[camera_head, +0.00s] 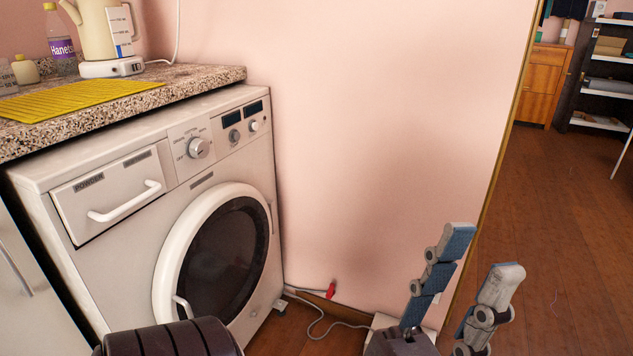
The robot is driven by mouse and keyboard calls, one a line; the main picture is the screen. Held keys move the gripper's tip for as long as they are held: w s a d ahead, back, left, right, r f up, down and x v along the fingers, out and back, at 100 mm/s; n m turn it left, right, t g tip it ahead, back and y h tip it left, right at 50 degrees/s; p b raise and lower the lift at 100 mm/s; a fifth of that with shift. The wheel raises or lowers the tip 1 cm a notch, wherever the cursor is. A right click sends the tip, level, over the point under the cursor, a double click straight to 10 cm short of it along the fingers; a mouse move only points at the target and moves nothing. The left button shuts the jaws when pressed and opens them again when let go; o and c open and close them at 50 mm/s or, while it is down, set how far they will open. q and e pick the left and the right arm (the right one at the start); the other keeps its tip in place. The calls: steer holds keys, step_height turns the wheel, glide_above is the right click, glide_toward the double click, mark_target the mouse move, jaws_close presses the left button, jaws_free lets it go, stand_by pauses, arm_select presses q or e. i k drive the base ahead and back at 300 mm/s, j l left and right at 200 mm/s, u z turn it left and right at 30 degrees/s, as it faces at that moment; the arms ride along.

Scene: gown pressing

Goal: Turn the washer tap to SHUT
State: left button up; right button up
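The washer (135,225) is a white front-loader under the counter at the left, with its round door shut. A small red tap handle (331,290) sits low at the pink wall, just right of the washer. It is small in view, and I cannot read any SHUT marking or its exact setting.
The granite counter (200,80) holds a yellow mat (75,99), a kettle (100,30) and a bottle (60,45). A grey hose (318,325) lies on the floor below the tap. Wooden floor (570,210) is clear at the right, before shelves (598,85).

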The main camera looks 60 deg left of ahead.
mark_target(330, 295)
steer(key=k+u, duration=0.2)
steer(key=u, duration=0.3)
steer(key=k+u, duration=0.25)
steer(key=u, duration=0.8)
steer(key=i+l, duration=0.2)
steer(key=i+l+u, duration=0.25)
steer(key=l+u, duration=0.25)
steer(key=i+l+u, duration=0.25)
steer(key=l, duration=0.15)
steer(key=k+u, duration=0.1)
steer(key=u, duration=0.9)
